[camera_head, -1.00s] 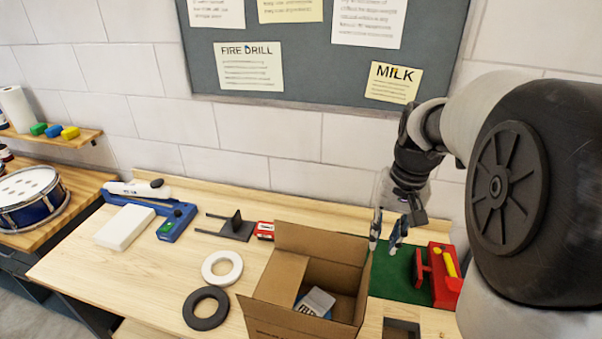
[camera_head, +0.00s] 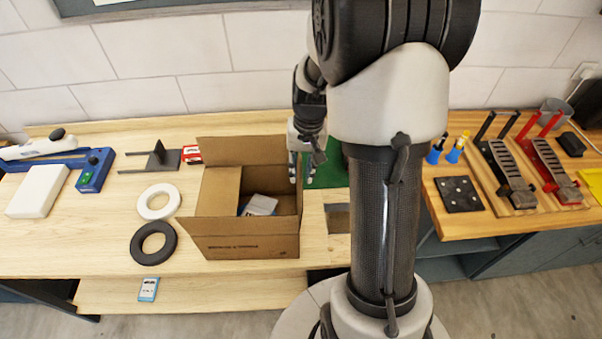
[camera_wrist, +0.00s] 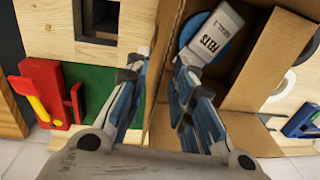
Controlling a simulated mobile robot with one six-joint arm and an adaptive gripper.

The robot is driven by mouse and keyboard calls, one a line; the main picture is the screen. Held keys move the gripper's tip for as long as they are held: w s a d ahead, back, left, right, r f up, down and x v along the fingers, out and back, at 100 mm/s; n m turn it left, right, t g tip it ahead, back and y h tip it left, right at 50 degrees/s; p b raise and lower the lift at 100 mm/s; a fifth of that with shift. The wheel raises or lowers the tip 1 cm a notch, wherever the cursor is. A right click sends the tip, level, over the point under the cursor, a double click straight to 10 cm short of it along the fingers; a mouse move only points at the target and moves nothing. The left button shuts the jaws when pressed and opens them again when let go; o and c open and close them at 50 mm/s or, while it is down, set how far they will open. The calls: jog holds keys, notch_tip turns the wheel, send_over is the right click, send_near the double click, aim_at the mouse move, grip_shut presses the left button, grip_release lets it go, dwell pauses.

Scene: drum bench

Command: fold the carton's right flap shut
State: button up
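The brown cardboard carton (camera_head: 250,244) stands open on the bench, and it fills the right of the wrist view (camera_wrist: 262,75). One flap stands up at its back, and another slopes over the left of the opening. The right flap shows nearly edge-on as a brown strip (camera_wrist: 160,125) in the wrist view. My gripper (camera_head: 302,178) is at the carton's right side, fingers down. In the wrist view its fingers (camera_wrist: 158,108) are apart, one on each side of that strip. Whether either touches it I cannot tell. A grey-white box marked FELTS (camera_wrist: 212,35) lies inside.
A green mat (camera_head: 331,165) lies right of the carton; a red device with a yellow handle (camera_wrist: 42,95) stands on it. A white ring (camera_head: 145,208) and a dark ring (camera_head: 140,243) lie left. Pedals (camera_head: 512,175) stand on the right-hand bench.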

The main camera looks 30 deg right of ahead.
jog(key=shift+f, duration=0.8)
jog(key=shift+c, duration=0.3)
grip_shut()
